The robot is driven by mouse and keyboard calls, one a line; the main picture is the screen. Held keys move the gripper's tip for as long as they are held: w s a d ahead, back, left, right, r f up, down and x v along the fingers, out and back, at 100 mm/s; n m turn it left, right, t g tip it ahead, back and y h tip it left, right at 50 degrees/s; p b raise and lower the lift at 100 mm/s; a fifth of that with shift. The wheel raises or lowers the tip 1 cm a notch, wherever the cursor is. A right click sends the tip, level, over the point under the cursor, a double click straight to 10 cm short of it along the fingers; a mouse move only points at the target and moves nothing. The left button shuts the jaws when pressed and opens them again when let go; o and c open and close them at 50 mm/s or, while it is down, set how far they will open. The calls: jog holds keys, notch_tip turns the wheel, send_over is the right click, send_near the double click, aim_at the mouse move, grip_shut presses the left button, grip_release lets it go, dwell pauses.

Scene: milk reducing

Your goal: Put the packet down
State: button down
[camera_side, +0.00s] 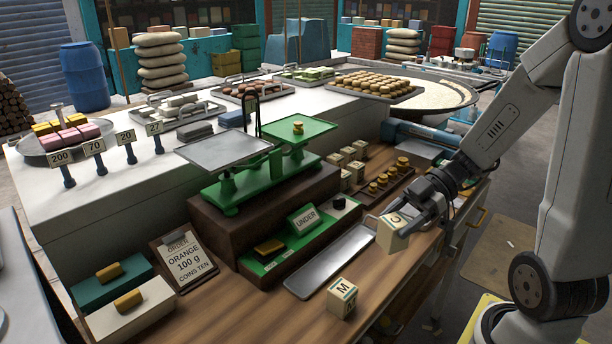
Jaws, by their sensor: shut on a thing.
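A cream packet with a dark letter on a pale green-edged top (393,237) is in my gripper (408,216), tilted. My gripper is shut on it, at the right end of the metal tray (312,279). The packet appears raised, but I cannot tell how far it is above the wooden counter. A similar packet marked M (342,298) stands on the counter to the front left, apart from the gripper. The far side of the held packet is hidden.
A green balance scale (245,185) stands on a dark plinth behind the tray. A green board with an UNDER sign (303,219) lies beside the tray. Small cream blocks (352,165) and brass weights (390,180) stand behind my gripper. An order card (182,257) is at left.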

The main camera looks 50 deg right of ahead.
jog(key=shift+w, duration=0.15)
jog(key=shift+w+d+f, duration=0.25)
jog(key=shift+w+f, duration=1.3)
jog(key=shift+w, duration=0.65)
jog(key=shift+w+d+f, duration=0.3)
jog(key=shift+w+f, duration=1.25)
jog(key=shift+w, duration=0.65)
jog(key=shift+w+d+f, duration=0.25)
jog(key=shift+w+f, duration=1.3)
jog(key=shift+w, duration=0.65)
jog(key=shift+f, duration=0.1)
jog(key=shift+w+f, duration=0.25)
jog(key=shift+f, duration=1.5)
jog(key=shift+f, duration=0.15)
